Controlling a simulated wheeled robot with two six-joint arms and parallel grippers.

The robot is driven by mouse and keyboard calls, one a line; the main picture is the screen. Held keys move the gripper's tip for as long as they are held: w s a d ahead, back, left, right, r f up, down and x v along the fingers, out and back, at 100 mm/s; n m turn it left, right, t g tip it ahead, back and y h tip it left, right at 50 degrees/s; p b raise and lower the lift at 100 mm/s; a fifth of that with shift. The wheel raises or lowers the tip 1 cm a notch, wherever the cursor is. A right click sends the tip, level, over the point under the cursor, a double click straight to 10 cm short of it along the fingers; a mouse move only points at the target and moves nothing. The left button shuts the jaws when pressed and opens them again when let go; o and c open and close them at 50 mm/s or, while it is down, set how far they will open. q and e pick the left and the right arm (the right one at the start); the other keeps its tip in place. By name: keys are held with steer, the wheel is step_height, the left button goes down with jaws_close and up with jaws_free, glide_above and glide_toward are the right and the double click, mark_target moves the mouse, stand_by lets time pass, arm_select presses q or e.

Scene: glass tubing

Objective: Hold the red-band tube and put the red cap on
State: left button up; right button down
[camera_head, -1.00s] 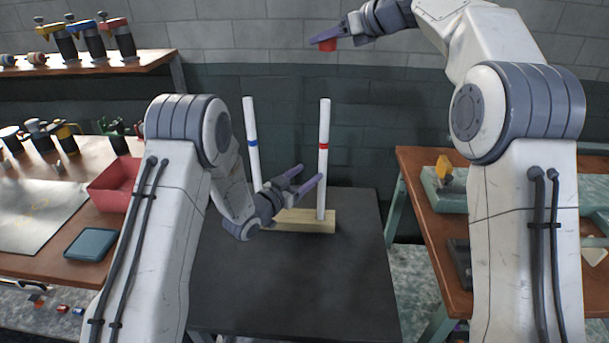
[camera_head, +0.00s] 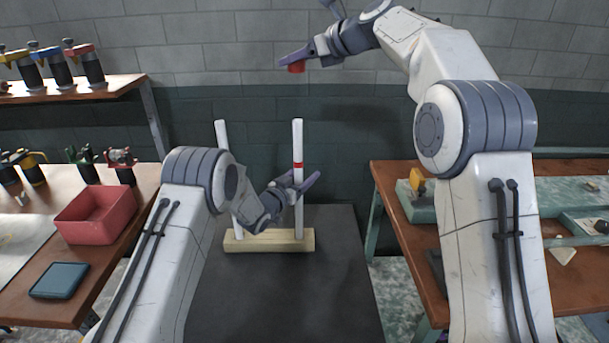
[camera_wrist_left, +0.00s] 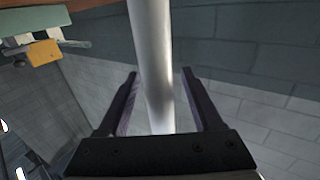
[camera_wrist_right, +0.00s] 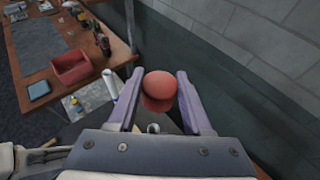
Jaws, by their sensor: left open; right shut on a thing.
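The red-band tube (camera_head: 298,140) stands upright at the right end of a pale wooden base (camera_head: 270,242). My left gripper (camera_head: 308,184) is open around it, below the red band (camera_head: 298,165). In the left wrist view the white tube (camera_wrist_left: 152,60) passes between the two open fingers (camera_wrist_left: 160,95), with gaps beside it. My right gripper (camera_head: 288,60) is shut on the red cap (camera_head: 296,67), held above the tube's top. In the right wrist view the red cap (camera_wrist_right: 159,88) sits between the fingers.
A second white tube (camera_head: 221,140) stands at the base's left end, partly hidden by my left arm. The dark table (camera_head: 280,300) is clear in front. A red bin (camera_head: 95,215) sits on the left bench; another bench (camera_head: 390,190) stands right.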

arm_select(q)
jaws_close()
arm_select(e)
steer(key=shift+f, duration=0.1)
stand_by(0.3)
glide_above(297, 120)
step_height(297, 120, down, 7)
steer(key=shift+s+f, duration=0.1)
